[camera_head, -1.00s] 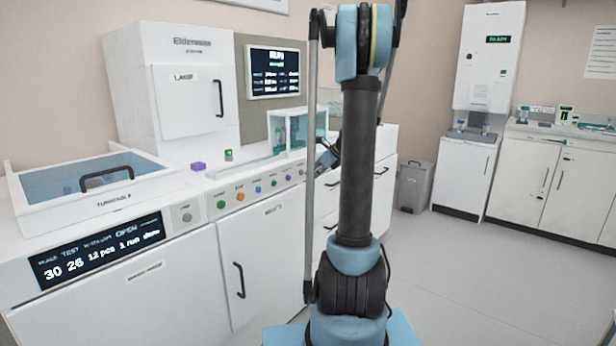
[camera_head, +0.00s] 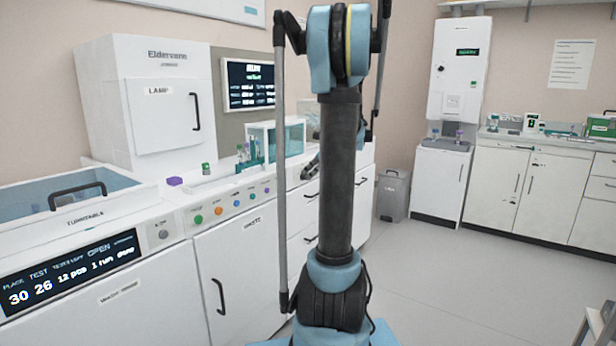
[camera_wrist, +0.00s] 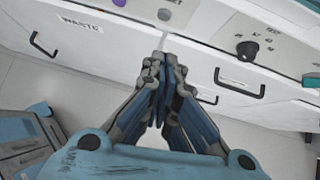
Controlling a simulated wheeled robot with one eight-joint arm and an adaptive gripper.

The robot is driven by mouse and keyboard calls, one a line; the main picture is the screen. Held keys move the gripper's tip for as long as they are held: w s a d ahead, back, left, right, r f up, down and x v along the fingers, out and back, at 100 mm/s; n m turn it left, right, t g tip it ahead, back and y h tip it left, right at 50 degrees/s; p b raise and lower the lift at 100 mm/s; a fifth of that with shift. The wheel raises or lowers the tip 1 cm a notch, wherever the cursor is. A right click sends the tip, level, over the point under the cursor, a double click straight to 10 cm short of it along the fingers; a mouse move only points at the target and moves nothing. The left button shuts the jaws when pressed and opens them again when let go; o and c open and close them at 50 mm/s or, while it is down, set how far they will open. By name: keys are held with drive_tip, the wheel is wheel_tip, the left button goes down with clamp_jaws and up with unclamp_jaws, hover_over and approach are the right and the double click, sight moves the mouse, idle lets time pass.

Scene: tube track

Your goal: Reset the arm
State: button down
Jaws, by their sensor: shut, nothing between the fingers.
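My arm (camera_head: 338,180) stands upright in the middle of the head view, in front of the white bench. My gripper (camera_wrist: 160,70) shows in the wrist view with its dark fingers together and nothing between them. It points toward the white drawer fronts, near the "WASTE" label (camera_wrist: 80,24) and a dark drawer handle (camera_wrist: 240,84). In the head view the gripper is mostly hidden behind the arm; a small dark part shows to the arm's left, beside the bench front.
The bench carries a blue-lined turntable box (camera_head: 130,190), a lamp cabinet (camera_head: 165,110), a clear case (camera_head: 275,140) and a row of coloured buttons (camera_head: 216,211). A grey bin (camera_head: 393,195) stands behind. White cabinets (camera_head: 545,185) line the right.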

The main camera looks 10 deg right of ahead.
drive_tip(key=s+a+f+n+g+h, duration=0.1)
drive_tip(key=s+a+f+n, duration=0.1)
drive_tip(key=s+a+n, duration=0.65)
drive_tip(key=s+a+f+n+g+h, duration=0.25)
drive_tip(key=s+n, duration=0.25)
drive_tip(key=s, duration=0.8)
drive_tip(key=s+d+f+n+h, duration=0.1)
drive_tip(key=s+f+n, duration=0.4)
drive_tip(key=s, duration=0.3)
drive_tip(key=s+f+n+h, duration=0.2)
drive_tip(key=s+f+n, duration=0.4)
drive_tip(key=s+n, duration=0.2)
drive_tip(key=shift+s+d, duration=0.4)
drive_tip(key=shift+s, duration=0.4)
